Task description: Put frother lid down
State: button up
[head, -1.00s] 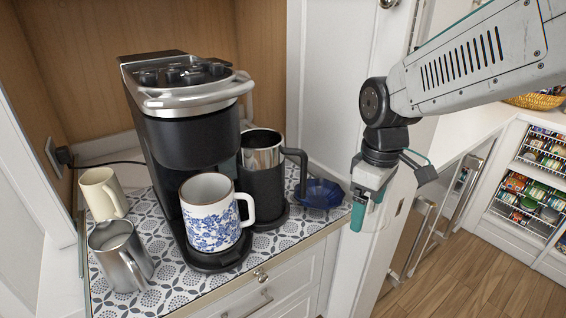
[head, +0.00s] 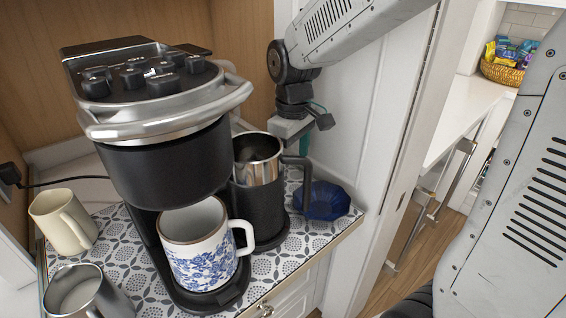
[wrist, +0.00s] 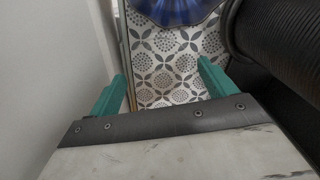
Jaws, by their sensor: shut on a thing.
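The milk frother (head: 262,195) is a black jug with a steel rim and a black handle, open at the top, standing on the patterned counter right of the coffee machine. My gripper (head: 304,145) is low behind the frother's handle, above the back of the counter. In the wrist view its two teal fingers (wrist: 162,85) stand apart, with patterned counter showing between them. It is shut on the frother lid, which looks clear and is hard to make out; its outline is mostly hidden in the head view.
A dark blue fluted bowl (head: 322,203) sits right of the frother, near the fingers. The coffee machine (head: 150,130) holds a blue-and-white mug (head: 200,255). A cream mug (head: 63,220) and a steel cup (head: 85,293) stand left. A white panel (head: 350,130) bounds the right.

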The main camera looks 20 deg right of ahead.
aim_at(290, 167)
jog(key=shift+w+a+f, duration=0.1)
jog(key=shift+f, duration=1.65)
jog(key=shift+f, duration=0.1)
jog(key=o, duration=0.8)
notch_tip(290, 167, up, 12)
jog(key=shift+r, duration=0.15)
jog(key=shift+r, duration=0.1)
